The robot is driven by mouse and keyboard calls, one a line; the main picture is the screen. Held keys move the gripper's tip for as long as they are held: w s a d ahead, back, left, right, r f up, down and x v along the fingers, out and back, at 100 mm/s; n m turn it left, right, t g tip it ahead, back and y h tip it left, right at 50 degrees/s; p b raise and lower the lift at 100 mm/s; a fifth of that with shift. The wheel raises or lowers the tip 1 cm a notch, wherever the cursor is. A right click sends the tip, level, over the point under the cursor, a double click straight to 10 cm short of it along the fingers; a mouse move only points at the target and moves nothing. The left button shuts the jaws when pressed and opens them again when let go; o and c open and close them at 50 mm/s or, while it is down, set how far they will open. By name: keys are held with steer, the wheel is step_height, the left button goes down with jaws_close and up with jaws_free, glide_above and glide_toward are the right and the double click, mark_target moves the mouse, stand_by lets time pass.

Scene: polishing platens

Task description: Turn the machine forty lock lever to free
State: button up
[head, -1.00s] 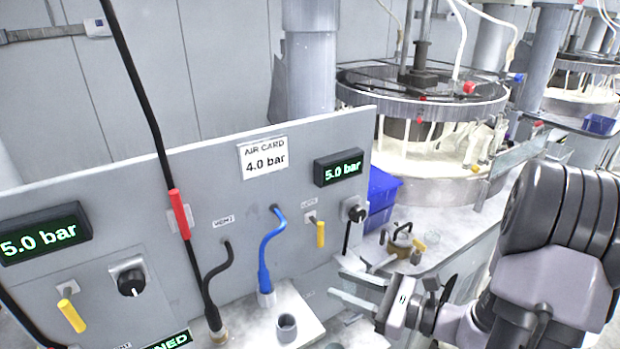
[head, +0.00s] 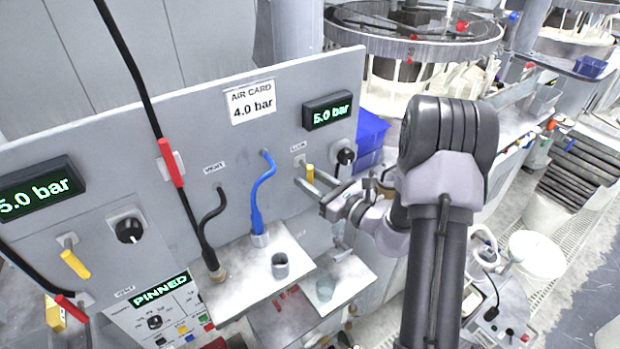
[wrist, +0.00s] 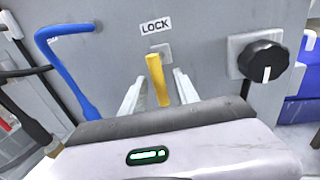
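The yellow lock lever (wrist: 156,80) hangs down from its plate under the LOCK label (wrist: 155,25) on the grey panel. It also shows in the head view (head: 310,174), at the panel's right part. My gripper (wrist: 158,86) is open, with one pale finger on each side of the lever. Gaps show between the lever and both fingers in the wrist view; I cannot tell how deep the fingers reach past it. In the head view my gripper (head: 308,180) is at the panel, close to the lever.
A black knob (wrist: 263,60) sits right of the lever. A blue hose (head: 262,195) and a black hose run left of it. A second yellow lever (head: 75,264) is at the panel's left. A metal shelf (head: 235,280) juts out below. A display reads PINNED (head: 160,291).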

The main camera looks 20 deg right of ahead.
mark_target(289, 166)
steer(key=shift+w+a, duration=0.1)
steer(key=shift+w, duration=0.05)
jaws_close()
stand_by(0.4)
steer(key=shift+a+m, duration=0.3)
steer(key=shift+m, duration=0.9)
steer(key=m, duration=0.1)
steer(key=m+t, duration=0.1)
steer(key=a+m, duration=0.1)
steer(key=shift+r+m+p, duration=0.25)
steer(key=shift+m+p, duration=0.05)
steer(key=shift+m, duration=0.1)
steer(key=m, duration=0.2)
steer(key=m+t+p, duration=0.1)
steer(key=m, duration=0.1)
steer(key=a+r+m+h+p, duration=0.1)
steer(key=m, duration=0.1)
steer(key=shift+s+t, duration=0.25)
steer(key=shift+t, duration=0.05)
steer(key=shift+m, duration=0.5)
